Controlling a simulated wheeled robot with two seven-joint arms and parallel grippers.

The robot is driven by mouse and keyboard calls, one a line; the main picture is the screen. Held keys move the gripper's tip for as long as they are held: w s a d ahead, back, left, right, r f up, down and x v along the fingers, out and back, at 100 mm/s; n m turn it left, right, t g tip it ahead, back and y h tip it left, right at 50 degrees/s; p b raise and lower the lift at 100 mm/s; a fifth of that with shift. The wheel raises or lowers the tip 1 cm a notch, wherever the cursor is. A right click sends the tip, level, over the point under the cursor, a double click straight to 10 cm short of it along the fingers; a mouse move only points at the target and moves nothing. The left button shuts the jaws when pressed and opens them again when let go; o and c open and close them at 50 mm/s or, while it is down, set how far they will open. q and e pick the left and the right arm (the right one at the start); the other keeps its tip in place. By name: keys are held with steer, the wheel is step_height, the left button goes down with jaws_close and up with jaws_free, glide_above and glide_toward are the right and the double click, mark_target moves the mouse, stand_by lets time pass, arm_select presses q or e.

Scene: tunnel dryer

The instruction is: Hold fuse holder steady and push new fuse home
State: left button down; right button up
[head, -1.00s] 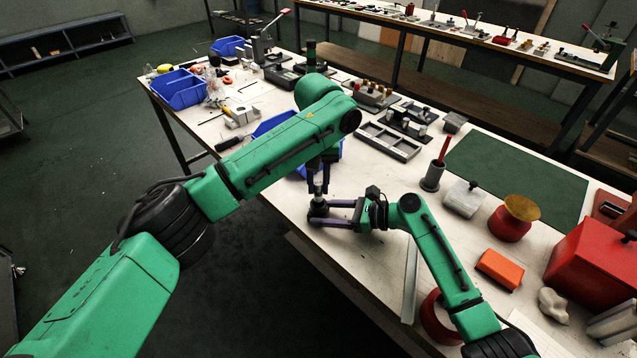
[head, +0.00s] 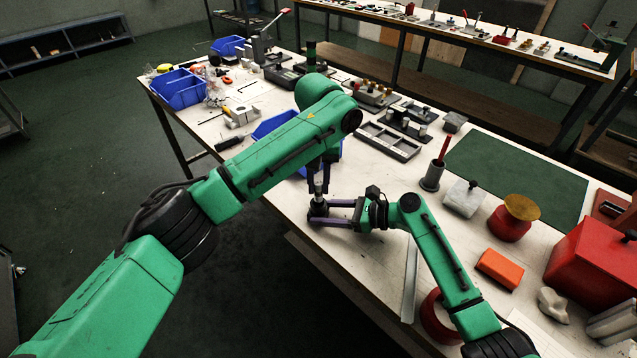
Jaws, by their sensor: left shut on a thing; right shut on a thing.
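The fuse holder (head: 318,211) is a small dark block standing on the white bench near its front edge. My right gripper (head: 322,212) comes in level from the right and is shut on the fuse holder, with its two purple fingers along the block's sides. The fuse (head: 318,188) is a small pale upright cylinder above the holder. My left gripper (head: 319,181) points down from above and is shut on the fuse. The fuse's lower end is over or in the holder; how deep it sits is too small to tell.
A blue bin (head: 275,125) stands behind my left arm. A grey sectioned tray (head: 388,141) and a dark cup with a red-handled tool (head: 432,177) lie beyond the grippers. A steel ruler (head: 410,280) lies in front. An orange box (head: 499,268) is to the right.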

mark_target(319, 200)
arm_select(q)
steer(key=shift+f, duration=1.65)
steer(key=c, duration=0.6)
jaws_free()
steer(key=shift+r, duration=0.1)
step_height(319, 200, up, 12)
steer(key=shift+f, duration=0.1)
arm_select(e)
steer(key=o, duration=1.3)
